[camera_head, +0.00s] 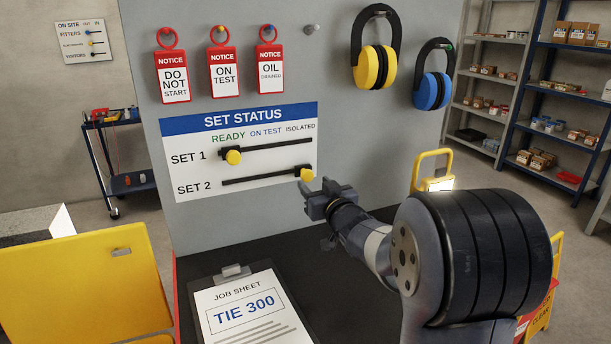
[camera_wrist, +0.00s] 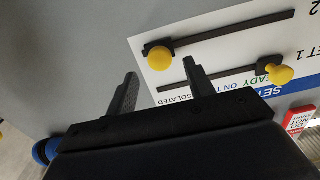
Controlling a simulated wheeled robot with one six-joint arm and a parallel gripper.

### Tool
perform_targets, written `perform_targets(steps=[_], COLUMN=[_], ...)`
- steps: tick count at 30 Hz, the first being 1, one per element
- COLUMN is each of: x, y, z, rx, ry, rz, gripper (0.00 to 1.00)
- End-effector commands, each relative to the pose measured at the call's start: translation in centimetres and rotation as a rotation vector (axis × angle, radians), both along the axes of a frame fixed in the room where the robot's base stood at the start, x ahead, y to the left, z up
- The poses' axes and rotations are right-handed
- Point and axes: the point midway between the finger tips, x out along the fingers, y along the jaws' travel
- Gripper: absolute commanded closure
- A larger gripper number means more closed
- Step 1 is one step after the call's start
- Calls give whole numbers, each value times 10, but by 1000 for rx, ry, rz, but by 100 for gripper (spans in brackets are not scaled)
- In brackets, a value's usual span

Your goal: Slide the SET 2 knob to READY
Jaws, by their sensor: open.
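The SET STATUS board (camera_head: 240,189) has the labels READY, ON TEST and ISOLATED from left to right. The yellow SET 2 knob (camera_head: 306,174) is at the right end of its dark slot, on the ISOLATED side. The yellow SET 1 knob (camera_head: 233,158) is near the left end of its slot, under READY. My gripper (camera_head: 318,188) is open and empty, close to the SET 2 knob at its lower right. In the wrist view the SET 2 knob (camera_wrist: 158,58) appears just past the gap between my fingertips (camera_wrist: 161,78). I cannot tell whether they touch it.
Red notice tags (camera_head: 223,72) and ear defenders (camera_head: 376,66) hang above the board. A clipboard (camera_head: 238,306) lies on the dark bench below.

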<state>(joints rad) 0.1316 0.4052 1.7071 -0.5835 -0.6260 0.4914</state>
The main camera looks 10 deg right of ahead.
Motion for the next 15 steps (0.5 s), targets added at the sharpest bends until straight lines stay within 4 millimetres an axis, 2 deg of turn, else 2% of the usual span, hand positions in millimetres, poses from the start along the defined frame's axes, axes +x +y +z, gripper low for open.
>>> perform_targets(steps=[1,6,10,15], x=[10,38,51,58], y=[3,8,10,12], z=[-1,0,0,0], rx=[1,0,1,1], ry=[2,2,1,1], rz=[1,1,0,0], gripper=[50,50,50,50])
